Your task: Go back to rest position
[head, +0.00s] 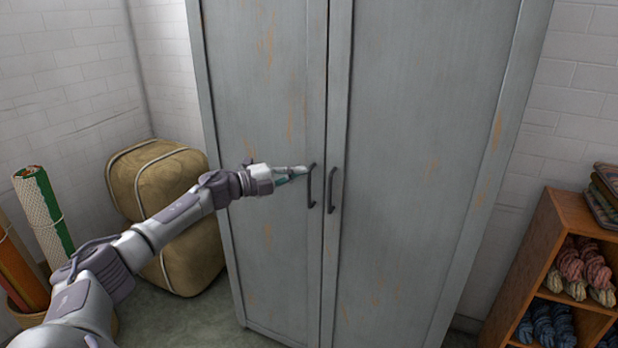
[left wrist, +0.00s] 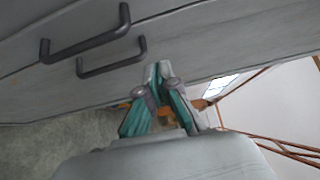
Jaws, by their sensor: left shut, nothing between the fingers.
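My left gripper (head: 305,170) reaches in from the left in front of a tall grey cabinet (head: 420,130). Its fingertips show just left of the top of the left door's dark handle (head: 310,187). In the left wrist view the fingers (left wrist: 158,68) are together with nothing between them. The two handles (left wrist: 85,45) lie up and to the left of the fingertips there, apart from them. Both cabinet doors look closed. My right gripper is not in view.
Stacked tan bales (head: 160,185) stand left of the cabinet. Rolled textiles (head: 45,215) stand in a basket at the far left. A wooden shelf (head: 540,250) with wool skeins (head: 583,268) stands at the right. Grey floor (head: 210,320) shows below.

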